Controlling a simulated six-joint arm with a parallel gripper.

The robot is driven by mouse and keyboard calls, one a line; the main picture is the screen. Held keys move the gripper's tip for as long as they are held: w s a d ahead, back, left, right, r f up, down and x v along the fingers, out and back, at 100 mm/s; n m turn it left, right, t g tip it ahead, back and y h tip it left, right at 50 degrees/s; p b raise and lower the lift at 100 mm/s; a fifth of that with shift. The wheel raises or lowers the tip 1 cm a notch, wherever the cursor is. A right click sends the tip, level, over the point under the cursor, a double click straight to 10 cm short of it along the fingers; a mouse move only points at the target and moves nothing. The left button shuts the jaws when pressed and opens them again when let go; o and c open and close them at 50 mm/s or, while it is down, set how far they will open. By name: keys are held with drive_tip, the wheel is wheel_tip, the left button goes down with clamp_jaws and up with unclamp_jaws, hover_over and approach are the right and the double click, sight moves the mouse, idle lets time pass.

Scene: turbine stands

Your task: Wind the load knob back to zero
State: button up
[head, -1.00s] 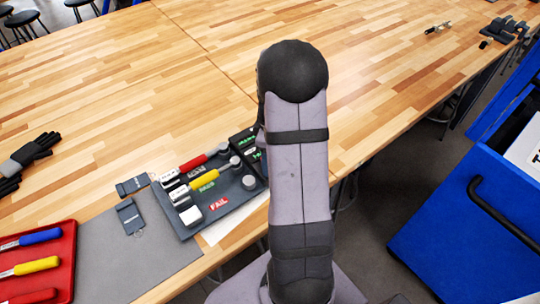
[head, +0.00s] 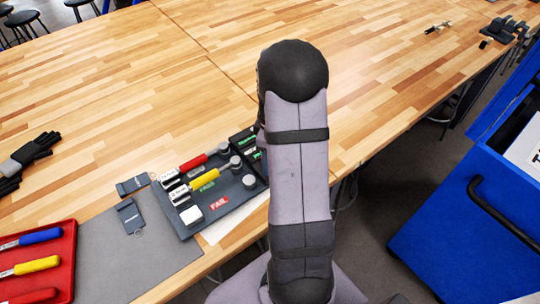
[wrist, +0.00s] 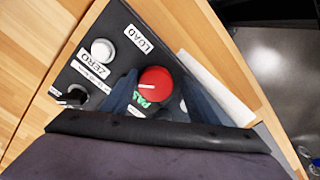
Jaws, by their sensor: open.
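The load knob (wrist: 155,84) is round and red with a white pointer line on its top. In the wrist view it sits on a dark panel (wrist: 118,22) beside the white LOAD label (wrist: 138,38). My gripper (wrist: 159,80) is open, with one dark blue finger on each side of the knob; I cannot tell whether either finger touches it. A ZERO label (wrist: 88,68) lies beside a white round button (wrist: 102,50). A green label near the knob is partly hidden. In the head view my arm hides the gripper and the red knob.
A dark tray (head: 235,200) holds red-handled (head: 193,163) and yellow-handled (head: 205,180) tools and a FAIL label (head: 219,201). A red tray (head: 70,240) of tools stands at left beside a grey mat (head: 150,260). A blue cabinet (head: 450,240) stands right. The far bench is largely clear.

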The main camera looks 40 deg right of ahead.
drive_tip(key=shift+o, duration=0.7)
drive_tip(key=shift+w+d+r+p, duration=0.2)
drive_tip(key=shift+r+p, duration=0.1)
drive_tip(key=shift+r, duration=0.15)
drive_tip(key=shift+w+d+r+p, duration=0.2)
drive_tip(key=shift+r+p, duration=0.1)
drive_tip(key=shift+r, duration=0.1)
drive_tip(key=shift+s+a+r+p, duration=0.1)
drive_tip(key=shift+r+p, duration=0.65)
drive_tip(key=shift+r, duration=0.1)
drive_tip(key=shift+s+a+r+p, duration=0.1)
drive_tip(key=shift+r+p, duration=0.65)
drive_tip(key=shift+r, duration=0.1)
